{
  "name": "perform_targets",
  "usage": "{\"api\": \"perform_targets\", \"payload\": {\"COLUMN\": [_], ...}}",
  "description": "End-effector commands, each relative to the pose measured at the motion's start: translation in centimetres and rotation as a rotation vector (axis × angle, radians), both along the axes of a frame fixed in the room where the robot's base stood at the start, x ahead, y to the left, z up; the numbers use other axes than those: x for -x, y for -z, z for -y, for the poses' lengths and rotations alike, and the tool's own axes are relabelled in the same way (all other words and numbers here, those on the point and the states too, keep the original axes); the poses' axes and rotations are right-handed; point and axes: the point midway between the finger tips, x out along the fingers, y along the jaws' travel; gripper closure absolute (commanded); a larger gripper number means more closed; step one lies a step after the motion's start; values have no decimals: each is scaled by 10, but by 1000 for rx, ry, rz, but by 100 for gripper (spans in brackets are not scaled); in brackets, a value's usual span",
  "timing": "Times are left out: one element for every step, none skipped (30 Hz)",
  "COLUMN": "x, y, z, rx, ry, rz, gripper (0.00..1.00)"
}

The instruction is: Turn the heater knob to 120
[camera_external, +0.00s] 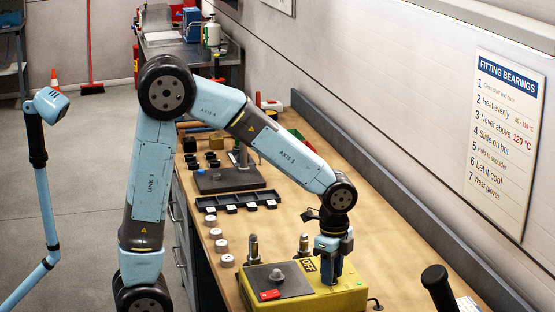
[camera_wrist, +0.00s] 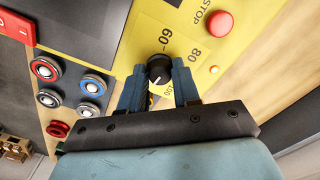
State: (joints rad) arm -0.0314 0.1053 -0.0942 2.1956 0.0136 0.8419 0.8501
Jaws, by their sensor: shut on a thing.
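The yellow heater box (camera_external: 345,297) sits on the near end of the wooden bench. My gripper (camera_external: 331,278) points straight down onto its right part, beside the OFF label, and hides the knob there. In the wrist view the black heater knob (camera_wrist: 159,69) is between the blue fingertips of my gripper (camera_wrist: 159,75), which are shut on it from both sides. Numbers 60, 80 and what looks like 100 are printed around the knob on the yellow panel (camera_wrist: 185,48). A small white mark shows on the knob; its exact reading is too small to tell.
A red STOP button (camera_wrist: 218,24) and a small orange light are near the knob. Dark posts (camera_external: 254,247) stand behind the box. A wall sign (camera_external: 505,140) shows 120 °C.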

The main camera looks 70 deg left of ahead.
Motion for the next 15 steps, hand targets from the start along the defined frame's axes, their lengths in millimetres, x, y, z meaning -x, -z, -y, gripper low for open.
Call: {"api": "perform_targets", "payload": {"x": [-3, -3, -3, -3, -3, -3, -3, -3, -3, -3, -3, -3, -3, -3, -3], "y": [-2, -2, -2, -2, -2, -2, -2, -2, -2, -2, -2, -2, -2, -2, -2], "z": [0, 0, 0, 0, 0, 0, 0, 0, 0, 0, 0, 0, 0, 0, 0], "rx": [0, 0, 0, 0, 0, 0, 0, 0, 0, 0, 0, 0, 0, 0, 0], "ry": [14, 21, 31, 38, 42, 47, 50, 53, 55, 57, 58, 58, 58, 58, 58], "rz": [8, 8, 8, 8, 8, 8, 8, 8, 8, 8, 8, 8, 8, 8, 9], "gripper": [99, 99, 99, 99, 99, 99, 99, 99, 99, 99, 99, 99, 99, 99, 99]}}
